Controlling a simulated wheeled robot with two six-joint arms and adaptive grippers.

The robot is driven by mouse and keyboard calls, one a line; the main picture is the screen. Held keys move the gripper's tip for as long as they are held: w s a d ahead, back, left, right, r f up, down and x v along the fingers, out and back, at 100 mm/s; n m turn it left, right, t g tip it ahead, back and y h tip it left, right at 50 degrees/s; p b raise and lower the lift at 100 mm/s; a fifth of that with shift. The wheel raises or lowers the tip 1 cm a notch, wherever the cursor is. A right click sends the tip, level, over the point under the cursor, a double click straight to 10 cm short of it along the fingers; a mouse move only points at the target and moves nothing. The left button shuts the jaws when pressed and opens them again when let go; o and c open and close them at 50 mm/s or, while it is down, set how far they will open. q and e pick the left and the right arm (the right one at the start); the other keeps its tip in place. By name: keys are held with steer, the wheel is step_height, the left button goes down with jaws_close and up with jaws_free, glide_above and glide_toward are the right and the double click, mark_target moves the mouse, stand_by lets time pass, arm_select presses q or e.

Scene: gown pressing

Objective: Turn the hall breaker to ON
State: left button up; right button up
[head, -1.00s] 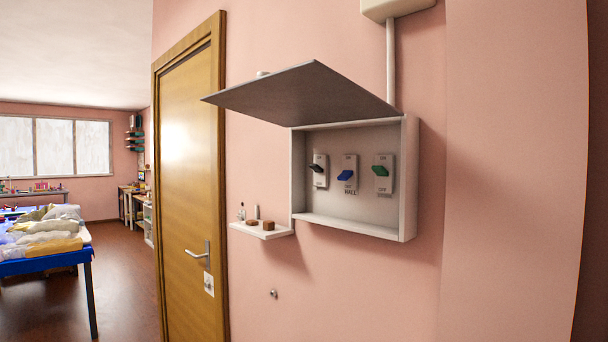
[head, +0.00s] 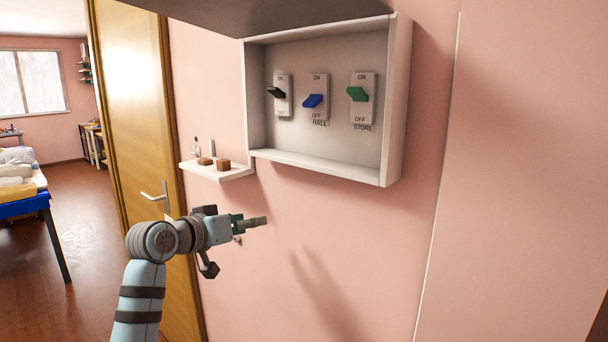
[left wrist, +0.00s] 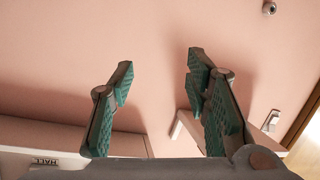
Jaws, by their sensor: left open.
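The hall breaker (head: 313,101) is a blue lever on a white plate, in the middle of three in the open wall box (head: 398,100). HALL is printed below it. Its tip slants down toward OFF. My left gripper (head: 258,221) is below the box, in front of the wall and apart from the breaker. In the left wrist view its two green-padded fingers (left wrist: 160,62) are spread and empty. My right gripper is not in view.
A black lever (head: 276,92) and a green STORE lever (head: 357,94) flank the blue one, both slanting up. The raised box lid (head: 270,14) overhangs the top. A small shelf (head: 235,174) with small items is left of the box. A wooden door (head: 135,100) stands further left.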

arm_select(q)
steer(key=s+d+r+m+t+h, duration=0.15)
steer(key=s+r, duration=0.25)
steer(key=r, duration=0.9)
steer(key=m+h+p, duration=0.1)
steer(key=m+h, duration=0.2)
steer(key=m, duration=0.2)
glide_toward(308, 103)
steer(key=shift+n, duration=0.25)
steer(key=p+x, duration=0.3)
steer(key=x, duration=0.5)
steer(key=shift+w+r, duration=0.1)
steer(key=shift+r, duration=0.1)
steer(key=shift+w+d+p, duration=0.2)
steer(key=shift+d+p, duration=0.1)
steer(key=shift+p, duration=0.05)
steer(key=shift+f, duration=0.1)
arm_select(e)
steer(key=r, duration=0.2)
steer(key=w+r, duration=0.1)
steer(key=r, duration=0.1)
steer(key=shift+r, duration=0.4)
arm_select(q)
steer(key=shift+w, duration=0.1)
